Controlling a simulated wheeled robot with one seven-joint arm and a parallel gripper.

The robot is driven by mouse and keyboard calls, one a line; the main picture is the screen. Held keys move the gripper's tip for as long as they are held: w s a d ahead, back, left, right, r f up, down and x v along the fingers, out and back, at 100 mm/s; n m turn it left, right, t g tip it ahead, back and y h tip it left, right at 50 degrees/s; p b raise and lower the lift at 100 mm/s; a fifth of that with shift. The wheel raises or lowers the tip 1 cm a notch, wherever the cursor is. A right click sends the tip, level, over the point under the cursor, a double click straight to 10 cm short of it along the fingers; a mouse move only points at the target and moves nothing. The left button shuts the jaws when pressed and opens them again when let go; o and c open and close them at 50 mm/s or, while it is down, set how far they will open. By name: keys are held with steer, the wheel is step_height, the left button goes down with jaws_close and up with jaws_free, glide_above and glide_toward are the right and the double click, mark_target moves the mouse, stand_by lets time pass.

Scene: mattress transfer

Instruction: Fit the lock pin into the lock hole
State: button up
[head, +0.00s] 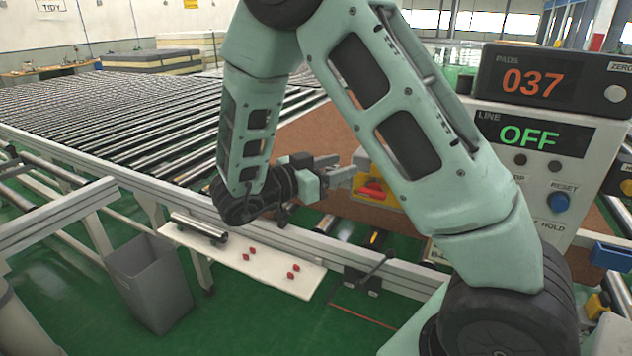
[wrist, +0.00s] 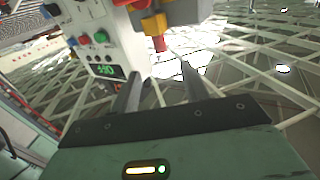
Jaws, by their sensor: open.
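My gripper (head: 352,168) is open and empty, reaching right over the conveyor's side rail. In the wrist view its two fingers (wrist: 160,78) stand apart with nothing between them. A red piece on a yellow block (head: 372,190) sits just beyond the fingertips in the head view. In the wrist view, a red cylinder (wrist: 158,43) below a yellow-orange block (wrist: 154,24) shows ahead of the fingers, apart from them. Small red pieces (head: 291,275) lie on a white shelf (head: 225,250). I cannot tell which red part is the lock pin. I cannot make out the lock hole.
The roller conveyor (head: 150,125) fills the left and back. A control box with an OFF display (head: 530,136) stands at the right, under a counter reading 037 (head: 530,83). A metal cylinder (head: 199,228) lies on the shelf. A grey bin (head: 150,283) stands in front on green floor.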

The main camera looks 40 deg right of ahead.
steer(key=a, duration=0.3)
steer(key=a+b, duration=0.1)
steer(key=a, duration=0.1)
steer(key=shift+w, duration=0.3)
